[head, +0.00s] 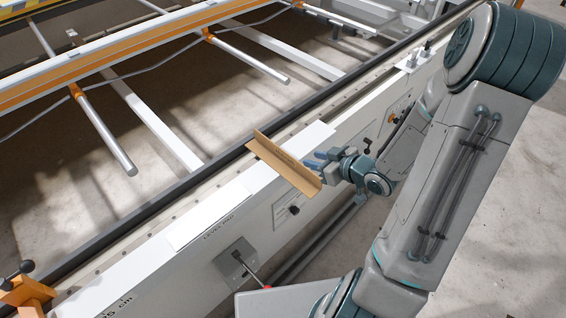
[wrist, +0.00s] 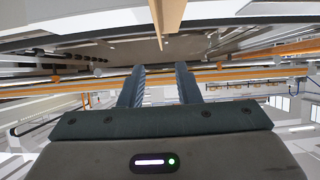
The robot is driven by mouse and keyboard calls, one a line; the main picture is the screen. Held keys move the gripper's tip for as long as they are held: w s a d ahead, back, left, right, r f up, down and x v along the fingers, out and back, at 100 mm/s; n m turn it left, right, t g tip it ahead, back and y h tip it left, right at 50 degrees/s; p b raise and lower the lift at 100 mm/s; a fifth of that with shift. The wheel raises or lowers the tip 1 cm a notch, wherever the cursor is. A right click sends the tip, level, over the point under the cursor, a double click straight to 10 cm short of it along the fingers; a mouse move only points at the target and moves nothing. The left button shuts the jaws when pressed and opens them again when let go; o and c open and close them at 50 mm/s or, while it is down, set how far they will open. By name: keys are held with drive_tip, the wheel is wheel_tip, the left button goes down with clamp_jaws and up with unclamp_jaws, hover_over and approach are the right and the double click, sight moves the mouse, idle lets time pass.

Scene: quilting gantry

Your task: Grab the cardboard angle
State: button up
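The cardboard angle (head: 283,168) is a tan L-shaped strip. It lies across the white top of the long machine rail in the head view, with its near end at or past the rail's front edge. In the wrist view the cardboard angle (wrist: 167,14) shows at the top centre, beyond the fingertips and not between them. My gripper (head: 313,159) is just to the right of the angle in the head view, very close to it; I cannot tell if they touch. In the wrist view my gripper (wrist: 159,68) has its two blue fingers apart with an empty gap.
The white rail (head: 130,268) runs diagonally, with knobs and a lever box (head: 238,262) on its front face. A dark bar (head: 180,197) runs along its back edge. Orange beams (head: 130,45) and metal rods (head: 105,133) lie beyond. Bare floor (head: 500,230) is at right.

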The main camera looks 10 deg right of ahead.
approach(286, 153)
drive_tip(key=x, duration=0.3)
drive_tip(key=shift+w, duration=0.15)
drive_tip(key=shift+x, duration=2.45)
drive_tip(key=shift+c, duration=0.3)
clamp_jaws()
